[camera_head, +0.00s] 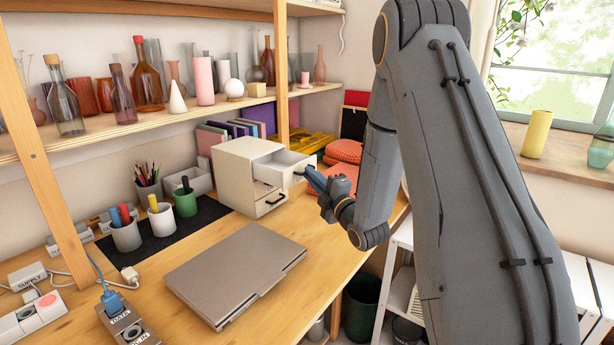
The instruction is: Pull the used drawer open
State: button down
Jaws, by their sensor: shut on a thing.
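A small cream drawer cabinet (236,176) stands on the wooden desk. Its upper drawer (283,163) is pulled out, and its pale inside shows from above. My gripper (311,179) is at the front of this drawer, shut on its handle. The handle is mostly hidden by the fingers. A lower drawer (268,206) with a dark handle (276,200) sits beneath it. I cannot read any label that tells which drawer is the used one.
A closed grey laptop (236,272) lies in front of the cabinet. Pen cups (162,220) stand on a dark mat to its left. Red folded cloths (343,152) lie behind the drawer to the right. Above, a shelf (180,117) holds several bottles and vases.

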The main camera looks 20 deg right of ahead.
jog(key=c, duration=1.9)
grip_release()
jog(key=b+v, duration=0.1)
jog(key=v, duration=0.7)
jog(key=shift+b, duration=0.35)
jog(key=shift+w, duration=0.1)
